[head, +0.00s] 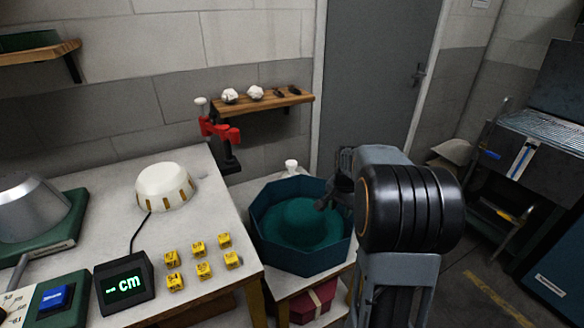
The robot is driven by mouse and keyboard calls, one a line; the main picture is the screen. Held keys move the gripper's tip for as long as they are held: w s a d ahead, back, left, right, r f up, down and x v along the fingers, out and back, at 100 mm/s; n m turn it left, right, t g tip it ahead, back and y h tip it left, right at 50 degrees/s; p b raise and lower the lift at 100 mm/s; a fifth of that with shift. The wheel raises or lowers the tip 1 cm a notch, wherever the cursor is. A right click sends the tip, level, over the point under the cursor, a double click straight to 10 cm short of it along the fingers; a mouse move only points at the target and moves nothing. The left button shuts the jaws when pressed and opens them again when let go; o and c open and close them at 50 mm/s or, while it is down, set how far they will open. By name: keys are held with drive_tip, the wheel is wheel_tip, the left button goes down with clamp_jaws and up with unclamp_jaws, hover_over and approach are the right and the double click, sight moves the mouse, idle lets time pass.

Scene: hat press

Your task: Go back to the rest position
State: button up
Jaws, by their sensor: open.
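My gripper (331,200) is at the right rim of a dark teal octagonal box (298,260), partly hidden behind my own arm. Its fingers reach over the box's inside and look open with nothing between them. A green hat (303,222) lies inside the box. I cannot tell whether the fingers touch the hat or the box wall. My arm stands to the right of the box and hides part of its right side.
A white table (110,228) at left holds a cream dome (165,187), a "cm" display (125,284), several yellow blocks (198,248) and a metal press (28,207). A red box (312,302) sits below. A wooden shelf (262,104) is behind. Floor at right is mostly free.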

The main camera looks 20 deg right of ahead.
drive_tip(key=s+a+r+n+t+p, duration=0.2)
drive_tip(key=s+a+r+n+p, duration=1)
drive_tip(key=s+a+r, duration=0.3)
drive_tip(key=a+r, duration=0.2)
drive_tip(key=a, duration=0.1)
drive_tip(key=shift+a+t, duration=0.3)
